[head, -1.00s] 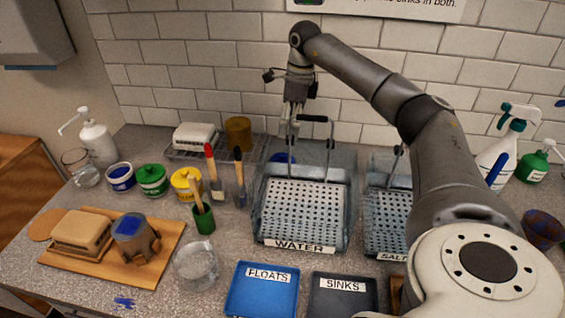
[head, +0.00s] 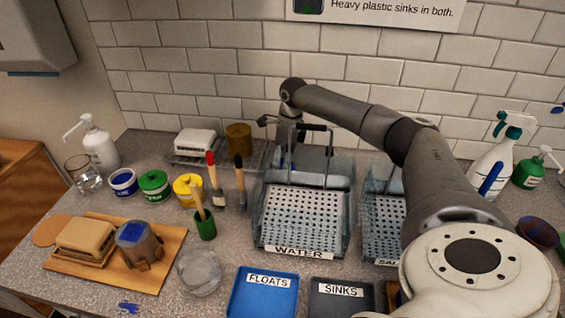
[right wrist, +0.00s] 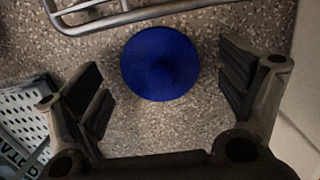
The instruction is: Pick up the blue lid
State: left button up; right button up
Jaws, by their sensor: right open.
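The blue lid (right wrist: 160,63) is round with a small knob at its middle. My left gripper is not in view.
The water bin (head: 258,228) with its upright handle stands just in front of the lid. A wire rack (head: 218,164) is to the lid's left; its rails show close by in the wrist view (right wrist: 105,22). The tiled wall is behind. Blue and dark trays (head: 264,303) lie in front.

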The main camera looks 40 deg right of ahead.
jog(key=shift+c, duration=0.5)
jog(key=c, duration=0.9)
jog(key=shift+s, duration=0.15)
jog(key=shift+c, duration=1.1)
jog(key=shift+a, duration=0.1)
